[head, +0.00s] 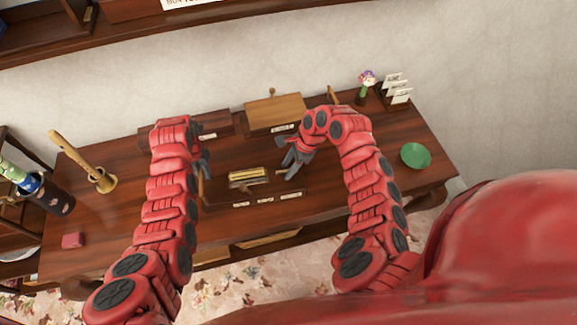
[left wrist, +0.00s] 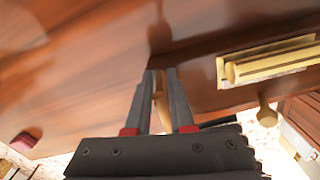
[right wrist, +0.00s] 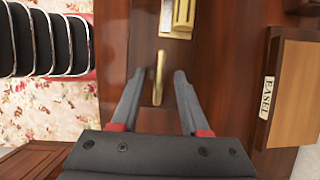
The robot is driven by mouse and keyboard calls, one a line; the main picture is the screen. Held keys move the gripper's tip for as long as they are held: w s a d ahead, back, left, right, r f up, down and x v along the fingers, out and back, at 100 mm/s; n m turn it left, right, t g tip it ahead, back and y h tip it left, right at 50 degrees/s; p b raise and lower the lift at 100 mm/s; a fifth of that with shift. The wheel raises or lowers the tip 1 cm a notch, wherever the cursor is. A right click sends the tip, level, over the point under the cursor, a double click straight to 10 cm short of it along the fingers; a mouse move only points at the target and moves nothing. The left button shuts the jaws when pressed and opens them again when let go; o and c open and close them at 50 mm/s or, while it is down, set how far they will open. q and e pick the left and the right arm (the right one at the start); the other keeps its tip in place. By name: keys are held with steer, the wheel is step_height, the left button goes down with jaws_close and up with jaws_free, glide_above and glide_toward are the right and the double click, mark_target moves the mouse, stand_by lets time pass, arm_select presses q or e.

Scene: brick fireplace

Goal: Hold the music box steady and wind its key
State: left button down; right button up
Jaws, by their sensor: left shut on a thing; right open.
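The music box shows as a brass cylinder mechanism (head: 248,177) on a dark wooden base (head: 235,196) at the middle of the table. The brass mechanism is also in the left wrist view (left wrist: 270,66) and at the top of the right wrist view (right wrist: 182,14). My left gripper (head: 205,165) is at its left end, shut on a narrow tan piece (left wrist: 158,102) that the fingers partly hide. My right gripper (head: 291,165) is open at its right end. A slim brass key (right wrist: 158,80) lies between the open fingers, with gaps at both sides.
A wooden box (head: 275,111) labelled EASEL stands behind, a darker box (head: 215,127) beside it. A green dish (head: 415,155), a flower (head: 367,80) and cards (head: 397,88) are at right.

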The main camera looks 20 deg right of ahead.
jaws_close()
